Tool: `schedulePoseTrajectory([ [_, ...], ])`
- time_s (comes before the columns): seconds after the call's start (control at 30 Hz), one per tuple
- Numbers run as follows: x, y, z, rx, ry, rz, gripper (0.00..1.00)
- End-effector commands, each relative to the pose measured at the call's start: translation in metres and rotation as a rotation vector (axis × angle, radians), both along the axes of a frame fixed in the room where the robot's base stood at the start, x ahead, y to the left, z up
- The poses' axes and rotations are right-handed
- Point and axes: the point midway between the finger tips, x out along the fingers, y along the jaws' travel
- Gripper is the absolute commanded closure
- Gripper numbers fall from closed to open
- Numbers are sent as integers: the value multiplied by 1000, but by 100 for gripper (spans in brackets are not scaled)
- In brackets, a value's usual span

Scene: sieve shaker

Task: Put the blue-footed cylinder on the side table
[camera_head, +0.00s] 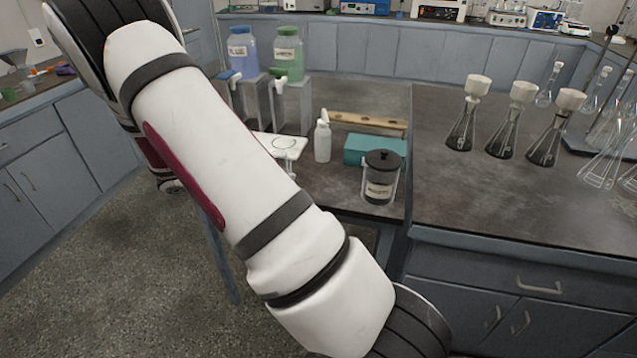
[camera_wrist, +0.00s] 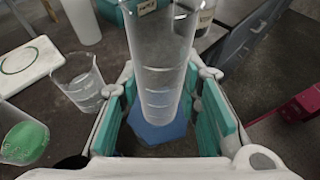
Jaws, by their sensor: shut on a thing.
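A clear graduated cylinder (camera_wrist: 165,45) with a blue six-sided foot (camera_wrist: 158,130) stands out in the wrist view. My gripper (camera_wrist: 164,78), with teal-lined fingers, is shut on it. The fingers lie on both sides of the clear tube, and the foot shows between them. I cannot tell whether the foot touches a surface. The dark top of the side table (camera_head: 330,188) shows in the head view; a dark tabletop also surrounds the cylinder in the wrist view. The head view shows my arm, but neither my gripper nor the cylinder.
A white balance (camera_wrist: 28,65), a clear beaker (camera_wrist: 80,88) and a beaker with green contents (camera_wrist: 25,138) are left of the cylinder. A white bottle (camera_head: 322,142), teal box (camera_head: 365,148) and black-lidded jar (camera_head: 380,178) stand on the side table. The higher bench (camera_head: 540,200) borders it right.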

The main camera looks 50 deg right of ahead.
Motion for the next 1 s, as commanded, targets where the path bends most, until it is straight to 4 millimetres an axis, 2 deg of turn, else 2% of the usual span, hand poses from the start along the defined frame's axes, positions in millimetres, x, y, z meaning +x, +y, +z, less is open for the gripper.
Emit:
schedulePoseTrajectory([
  [0.4, -18, -101, -8, -2, 1, -3, 100],
  [0.53, -21, -126, -10, -1, 0, 0, 100],
  [0.63, -22, -138, -12, -1, -1, 1, 100],
  [0.77, -23, -145, -13, -1, 1, 2, 100],
  [1.0, -23, -144, -40, 0, 3, 2, 100],
])
